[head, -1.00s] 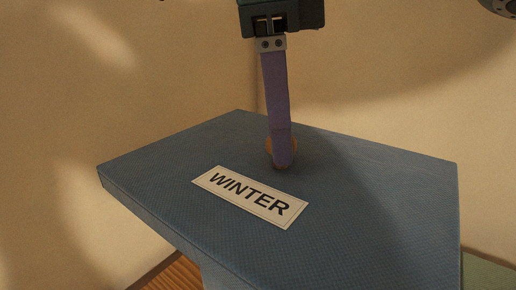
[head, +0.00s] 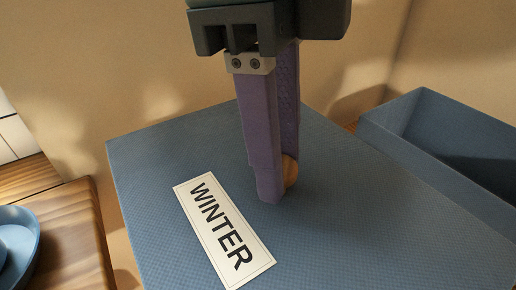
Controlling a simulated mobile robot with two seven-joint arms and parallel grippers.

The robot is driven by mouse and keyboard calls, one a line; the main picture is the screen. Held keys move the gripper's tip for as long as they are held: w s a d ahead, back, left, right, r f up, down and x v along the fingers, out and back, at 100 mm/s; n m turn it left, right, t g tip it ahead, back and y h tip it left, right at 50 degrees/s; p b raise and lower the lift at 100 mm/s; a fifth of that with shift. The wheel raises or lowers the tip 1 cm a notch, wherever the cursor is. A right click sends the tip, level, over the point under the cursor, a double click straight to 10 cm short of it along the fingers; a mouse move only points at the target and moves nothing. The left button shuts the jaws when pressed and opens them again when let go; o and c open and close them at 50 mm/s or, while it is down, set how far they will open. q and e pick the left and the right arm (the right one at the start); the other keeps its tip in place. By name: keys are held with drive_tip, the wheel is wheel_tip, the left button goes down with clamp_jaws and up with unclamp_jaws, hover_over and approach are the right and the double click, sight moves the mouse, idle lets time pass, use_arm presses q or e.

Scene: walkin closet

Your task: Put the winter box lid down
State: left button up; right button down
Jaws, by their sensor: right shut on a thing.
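The winter box lid (head: 340,240) is a wide blue textured panel in the middle and lower part of the head view. A white label reading WINTER (head: 223,229) lies on its top, left of a round wooden knob (head: 290,172). My right gripper (head: 276,180) comes down from above with its purple fingers shut on the knob, which they partly hide. The lid's near edge runs out of the picture. I cannot tell what is under the lid. My left gripper is not in view.
An open blue box (head: 400,128) stands at the right, partly behind the lid. At the lower left is a wooden surface (head: 75,235) with a blue round dish (head: 18,245) on it. A beige wall closes off the back.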

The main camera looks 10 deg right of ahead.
drive_tip(key=shift+a+f+b, duration=0.1)
drive_tip(key=shift+f+b, duration=0.8)
drive_tip(key=shift+f, duration=7.35)
drive_tip(key=shift+f, duration=0.25)
drive_tip(key=c, duration=0.5)
unclamp_jaws()
drive_tip(key=shift+r, duration=0.1)
drive_tip(key=shift+c, duration=0.2)
